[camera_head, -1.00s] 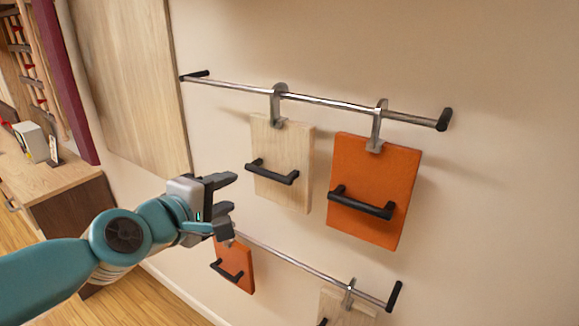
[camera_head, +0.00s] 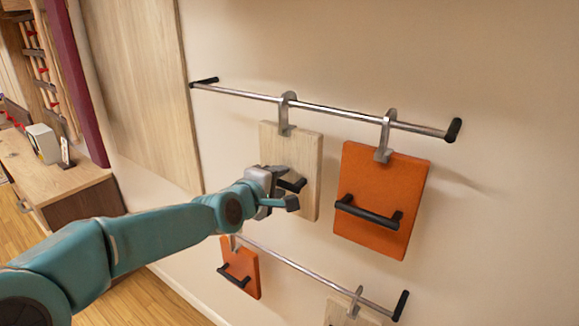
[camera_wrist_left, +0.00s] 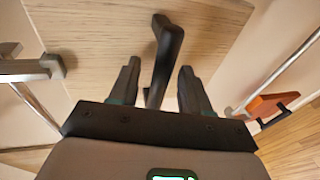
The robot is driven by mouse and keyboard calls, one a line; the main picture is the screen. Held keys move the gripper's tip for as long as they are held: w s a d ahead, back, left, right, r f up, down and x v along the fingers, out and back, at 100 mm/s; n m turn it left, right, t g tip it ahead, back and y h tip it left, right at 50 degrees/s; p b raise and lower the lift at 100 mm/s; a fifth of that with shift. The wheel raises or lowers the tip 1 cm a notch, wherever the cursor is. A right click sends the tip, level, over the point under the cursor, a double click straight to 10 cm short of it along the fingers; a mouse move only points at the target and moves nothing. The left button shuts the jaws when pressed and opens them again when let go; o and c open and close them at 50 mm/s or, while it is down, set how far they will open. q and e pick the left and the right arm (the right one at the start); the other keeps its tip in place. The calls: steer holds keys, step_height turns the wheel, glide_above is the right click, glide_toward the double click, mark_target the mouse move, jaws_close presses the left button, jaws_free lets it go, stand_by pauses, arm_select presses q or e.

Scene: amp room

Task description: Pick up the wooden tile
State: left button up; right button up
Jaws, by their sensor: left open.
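A pale wooden tile (camera_head: 300,150) with a black bar handle hangs by a metal hook from the upper rail (camera_head: 330,106). My left gripper (camera_head: 289,187) is at its handle, hiding part of the handle and the tile's lower left. In the left wrist view the tile (camera_wrist_left: 95,60) fills the upper part. Its black handle (camera_wrist_left: 163,55) stands between the two open fingers, with a gap on each side. A second wooden tile (camera_head: 342,314) shows at the bottom on the lower rail, cut off by the edge. My right gripper is out of view.
An orange tile (camera_head: 380,185) hangs just right of the wooden one, and another orange tile (camera_head: 240,268) hangs on the lower rail (camera_head: 310,275). A wooden panel (camera_head: 145,90) is on the wall at left. A cabinet (camera_head: 60,185) stands further left.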

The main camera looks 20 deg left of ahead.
arm_select(q)
steer(key=shift+w+f, duration=0.1)
steer(key=shift+w, duration=0.2)
steer(key=shift+s+a, duration=0.15)
steer(key=shift+s, duration=0.25)
steer(key=shift+r, duration=0.2)
steer(key=c, duration=0.4)
steer(key=shift+w, duration=0.1)
jaws_close()
steer(key=shift+w+f, duration=0.15)
